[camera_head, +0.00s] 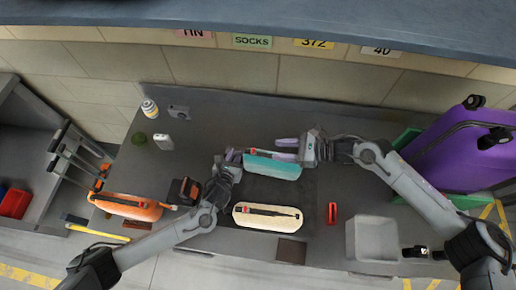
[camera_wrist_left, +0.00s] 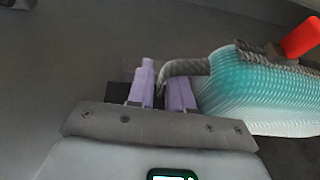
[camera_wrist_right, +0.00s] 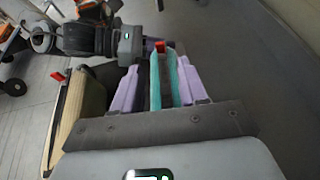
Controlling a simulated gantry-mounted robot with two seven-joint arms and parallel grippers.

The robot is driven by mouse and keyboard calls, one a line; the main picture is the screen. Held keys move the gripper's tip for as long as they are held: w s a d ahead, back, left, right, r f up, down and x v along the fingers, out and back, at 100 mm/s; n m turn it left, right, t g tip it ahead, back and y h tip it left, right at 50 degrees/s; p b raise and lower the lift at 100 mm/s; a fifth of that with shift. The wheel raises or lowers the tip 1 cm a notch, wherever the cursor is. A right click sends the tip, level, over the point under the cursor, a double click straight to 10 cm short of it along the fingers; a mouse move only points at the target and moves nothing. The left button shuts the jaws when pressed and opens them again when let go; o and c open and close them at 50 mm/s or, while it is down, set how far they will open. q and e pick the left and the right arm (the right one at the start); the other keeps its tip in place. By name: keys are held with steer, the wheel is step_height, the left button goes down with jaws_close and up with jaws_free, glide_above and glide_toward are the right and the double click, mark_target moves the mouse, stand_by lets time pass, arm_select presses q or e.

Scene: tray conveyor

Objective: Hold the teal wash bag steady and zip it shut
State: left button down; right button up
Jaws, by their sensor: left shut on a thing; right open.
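The teal wash bag (camera_head: 272,168) lies on the dark mat in mid-table, and it also shows in the left wrist view (camera_wrist_left: 262,95). Its red zip pull (camera_head: 253,152) is near its left end; it also shows in the left wrist view (camera_wrist_left: 300,38). In the right wrist view a dark strip runs between two teal edges (camera_wrist_right: 184,80), with the red pull at the far end. My left gripper (camera_head: 236,156) is shut on the grey strap (camera_wrist_left: 180,68) at the bag's left end. My right gripper (camera_head: 287,149) is open at the right end, its fingers either side of the bag's top.
A cream bag (camera_head: 255,222) with a dark zip lies just in front. An orange bag (camera_head: 125,209) lies left, a red item (camera_head: 332,213) and a grey bin (camera_head: 372,240) right. A bottle (camera_head: 149,108) and a white item (camera_head: 163,142) stand back left. A purple suitcase (camera_head: 455,155) is far right.

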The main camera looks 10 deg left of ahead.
mark_target(258, 155)
steer(key=x, duration=0.8)
steer(key=shift+a+f, duration=0.15)
steer(key=shift+a, duration=0.25)
steer(key=shift+c, duration=0.3)
jaws_close()
